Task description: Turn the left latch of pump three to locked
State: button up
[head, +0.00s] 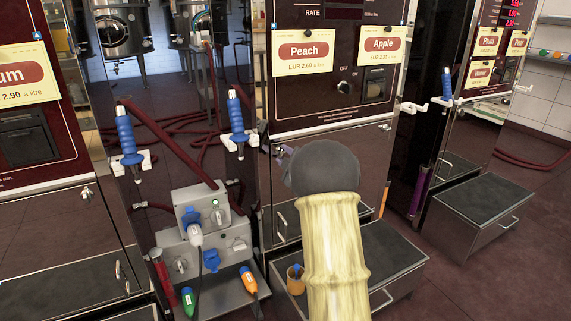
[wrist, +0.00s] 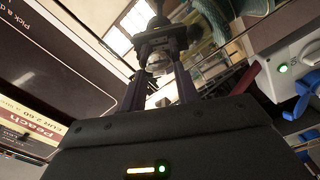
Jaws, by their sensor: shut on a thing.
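The middle pump (head: 330,170) has a dark red front with Peach and Apple labels; I cannot read a pump number on it. My gripper (head: 283,152) is at the upper left of its lower door, mostly hidden behind my grey wrist. In the wrist view my gripper (wrist: 160,62) has its two dark purple fingers closed around a small shiny metal piece (wrist: 158,72), which looks like the left latch. The latch's angle cannot be made out. The right latch (head: 386,127) is a small metal piece at the door's upper right.
Blue-handled nozzles (head: 236,115) hang in white holders left of the pump. Below them a grey socket box (head: 203,212) has a plug and a green light.

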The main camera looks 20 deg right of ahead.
jog(key=n+b, duration=0.3)
jog(key=n, duration=0.1)
jog(key=shift+a, duration=0.1)
jog(key=shift+w+n+b, duration=0.1)
jog(key=shift+n+b, duration=0.45)
jog(key=shift+n, duration=0.25)
jog(key=o, duration=1)
jog(key=shift+f, duration=0.1)
jog(key=shift+s, duration=0.2)
